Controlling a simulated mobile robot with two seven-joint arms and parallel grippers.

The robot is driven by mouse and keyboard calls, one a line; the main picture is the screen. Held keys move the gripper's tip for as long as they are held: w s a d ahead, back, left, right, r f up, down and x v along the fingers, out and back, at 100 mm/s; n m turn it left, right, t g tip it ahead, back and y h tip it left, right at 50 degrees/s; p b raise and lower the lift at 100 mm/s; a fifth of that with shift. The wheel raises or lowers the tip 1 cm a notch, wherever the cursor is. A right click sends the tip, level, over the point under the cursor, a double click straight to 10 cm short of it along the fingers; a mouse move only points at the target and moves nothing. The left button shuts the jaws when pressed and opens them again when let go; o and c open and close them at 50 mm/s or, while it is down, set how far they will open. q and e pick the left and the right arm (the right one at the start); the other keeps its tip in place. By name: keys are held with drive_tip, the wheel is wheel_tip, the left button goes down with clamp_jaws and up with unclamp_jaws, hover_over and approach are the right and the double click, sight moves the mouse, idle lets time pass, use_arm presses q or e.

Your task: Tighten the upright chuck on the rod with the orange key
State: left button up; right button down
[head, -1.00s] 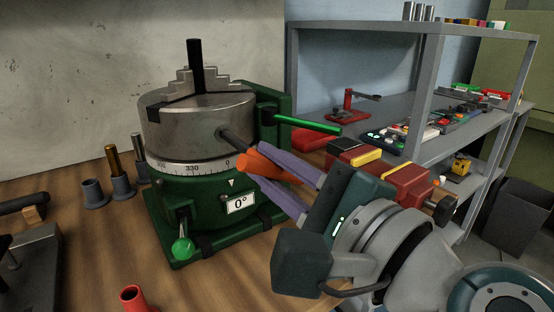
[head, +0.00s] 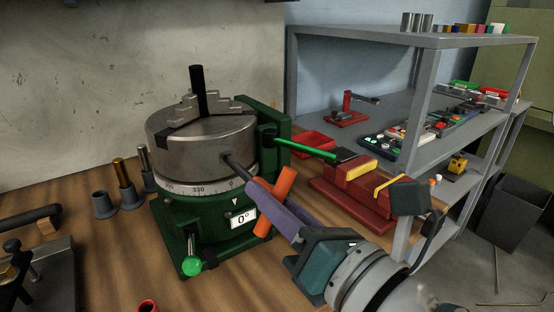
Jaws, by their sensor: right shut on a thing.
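The upright chuck (head: 190,146) is a grey steel cylinder on a green rotary base (head: 190,215). A black rod (head: 198,82) stands upright between its stepped jaws (head: 222,104). The key's dark shaft (head: 236,164) meets the chuck's side; whether it is fully seated is hidden. The key's orange crossbar (head: 284,183) is steeply tilted, with one end above and one below my fingers. My right gripper (head: 262,196), with purple fingers, is shut on the key at its crossbar. My left gripper is out of view.
A green-handled lever (head: 308,149) projects right from the base, above the right gripper. A red vise (head: 352,190) stands behind that gripper. Grey holders (head: 104,204) stand left of the chuck. A grey shelf (head: 420,160) is at the right. Some table between is bare.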

idle(0.4)
drive_tip(key=shift+p+v, duration=0.45)
drive_tip(key=shift+v, duration=0.8)
drive_tip(key=n+b, duration=0.6)
drive_tip(key=n, duration=1.2)
drive_tip(key=shift+b, duration=0.35)
